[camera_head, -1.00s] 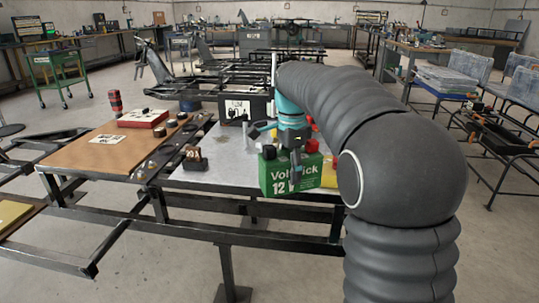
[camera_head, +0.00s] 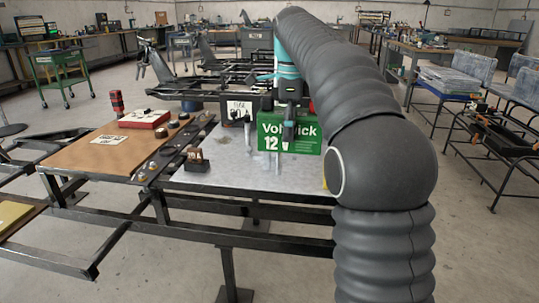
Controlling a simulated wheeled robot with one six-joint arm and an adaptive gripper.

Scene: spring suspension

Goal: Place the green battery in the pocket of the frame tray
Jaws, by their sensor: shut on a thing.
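The green battery (camera_head: 305,141), with white lettering "12" on its face, is upright over the back part of the grey metal tabletop. My gripper (camera_head: 287,133) is shut on it from above, with a dark finger in front of its face. The battery's lower edge looks raised off the tabletop, though the exact gap cannot be told. The frame tray and its pocket cannot be made out clearly; the battery and my arm cover the area behind and to the right.
The grey metal tabletop (camera_head: 225,180) is mostly bare at its front. A small dark block with copper-coloured parts (camera_head: 196,161) stands at its left. A black box with a white label (camera_head: 240,108) stands behind. A brown board (camera_head: 105,150) with a red box (camera_head: 144,119) lies left.

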